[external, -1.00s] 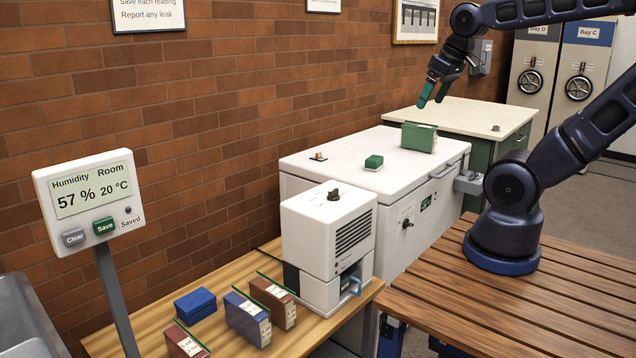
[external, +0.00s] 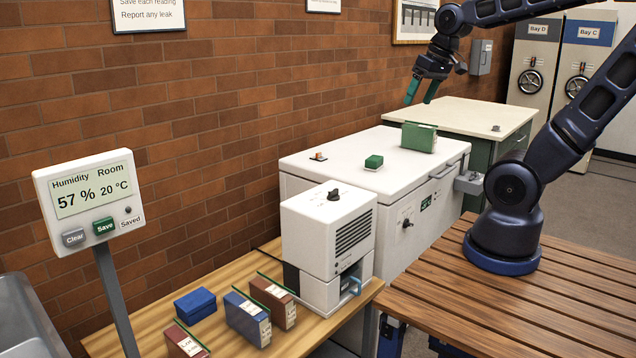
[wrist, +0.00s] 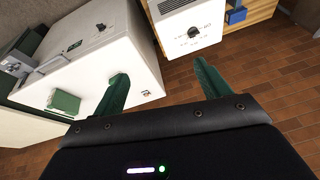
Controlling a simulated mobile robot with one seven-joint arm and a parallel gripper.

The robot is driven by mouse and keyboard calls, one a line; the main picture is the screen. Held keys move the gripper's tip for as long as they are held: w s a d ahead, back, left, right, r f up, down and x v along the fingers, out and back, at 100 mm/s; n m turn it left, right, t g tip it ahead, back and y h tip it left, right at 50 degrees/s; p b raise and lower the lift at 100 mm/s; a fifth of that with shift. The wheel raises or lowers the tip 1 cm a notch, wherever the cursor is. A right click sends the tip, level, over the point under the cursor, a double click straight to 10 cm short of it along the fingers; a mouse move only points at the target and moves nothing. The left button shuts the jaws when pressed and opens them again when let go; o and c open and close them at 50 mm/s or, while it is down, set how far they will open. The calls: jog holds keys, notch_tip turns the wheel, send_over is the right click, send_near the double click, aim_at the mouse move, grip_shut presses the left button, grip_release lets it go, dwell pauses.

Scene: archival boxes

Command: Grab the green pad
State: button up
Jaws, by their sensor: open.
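A small green pad (external: 374,161) lies on the white lid of the chest (external: 325,172), near its middle. My gripper (external: 420,92) is open and empty, in the air above the lid's far end. It is above the green box in the external view, apart from both green things. Its green fingers (wrist: 161,72) are spread in the wrist view.
A small brown part (external: 318,157) lies on the lid left of the pad. A white machine (external: 328,240) stands in front of the chest on a wooden table with several boxes. A pale-topped cabinet (external: 465,115) stands behind the chest. The lid around the pad is mostly clear.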

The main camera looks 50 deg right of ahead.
jog(key=w+d+f+m+g, duration=0.1)
jog(key=w+d+f+m, duration=0.3)
jog(key=w, duration=0.6)
jog(key=m+g+h, duration=0.2)
jog(key=m+h, duration=0.3)
jog(key=m, duration=0.5)
send_near(374, 157)
jog(key=x, duration=0.4)
jog(key=shift+s+a+f, duration=0.1)
jog(key=shift+s+f, duration=0.05)
jog(key=shift+s, duration=0.25)
jog(key=shift+x, duration=3.1)
jog(key=shift+w+a, duration=0.15)
jog(key=c, duration=1)
jog(key=shift+c, duration=0.2)
